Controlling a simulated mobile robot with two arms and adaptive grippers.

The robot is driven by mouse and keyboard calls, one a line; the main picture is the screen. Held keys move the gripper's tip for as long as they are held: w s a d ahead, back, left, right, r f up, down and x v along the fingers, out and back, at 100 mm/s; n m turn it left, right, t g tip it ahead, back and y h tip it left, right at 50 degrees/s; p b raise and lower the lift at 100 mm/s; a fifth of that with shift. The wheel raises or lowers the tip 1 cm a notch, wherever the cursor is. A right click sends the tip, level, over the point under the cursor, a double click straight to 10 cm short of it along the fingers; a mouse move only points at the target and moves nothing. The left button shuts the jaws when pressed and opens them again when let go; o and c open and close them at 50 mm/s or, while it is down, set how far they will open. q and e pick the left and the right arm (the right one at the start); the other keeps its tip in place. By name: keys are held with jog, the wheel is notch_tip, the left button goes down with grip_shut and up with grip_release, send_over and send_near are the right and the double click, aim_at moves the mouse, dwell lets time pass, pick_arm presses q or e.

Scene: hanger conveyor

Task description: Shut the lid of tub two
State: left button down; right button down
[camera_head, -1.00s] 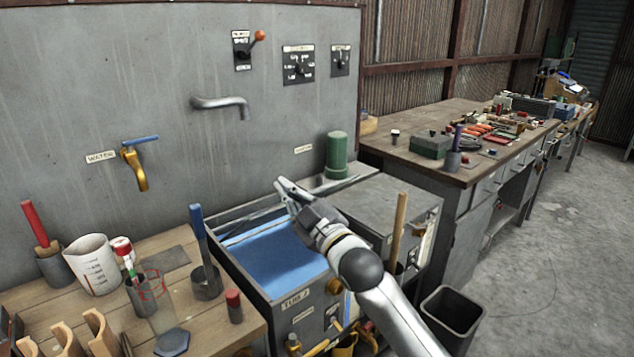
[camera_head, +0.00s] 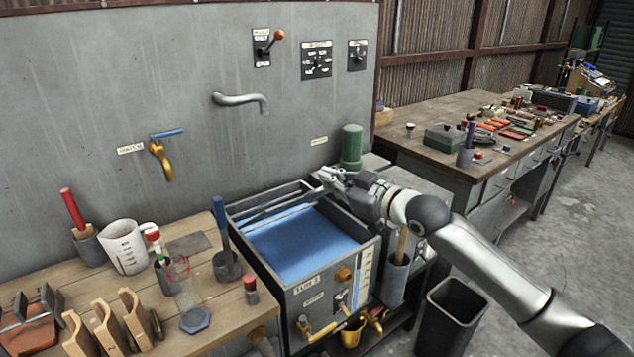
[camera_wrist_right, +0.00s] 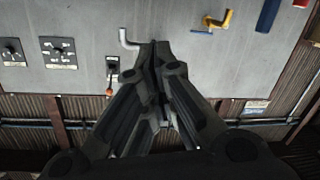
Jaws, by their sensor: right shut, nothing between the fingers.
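Tub two (camera_head: 284,284), a grey metal box labelled TUB 2, stands open in the head view with blue liquid (camera_head: 305,245) inside. Thin grey bars (camera_head: 272,212) run along its back edge; I cannot tell whether they belong to the lid. My right gripper (camera_head: 328,176) is shut and empty, above the tub's back right corner. Its arm comes in from the right and hides part of the neighbouring grey box (camera_head: 425,185). In the right wrist view the closed fingers (camera_wrist_right: 157,48) point toward the wall. My left gripper is not in view.
On the wall are a spout (camera_head: 240,102), a brass tap (camera_head: 162,160) and switches (camera_head: 316,60). A wooden bench (camera_head: 235,320) with tools, a beaker and holders stands left of the tub. A green cylinder (camera_head: 351,146) stands behind; a black bin (camera_head: 450,315) stands right.

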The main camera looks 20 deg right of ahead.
jog(key=r+p+x, duration=0.1)
jog(key=p+x, duration=0.2)
jog(key=x, duration=0.7)
jog(key=f, duration=0.1)
jog(key=s+d+f, duration=0.1)
jog(key=f, duration=0.1)
jog(key=d+f, duration=0.1)
jog(key=shift+s+f, duration=0.15)
jog(key=shift+s, duration=0.15)
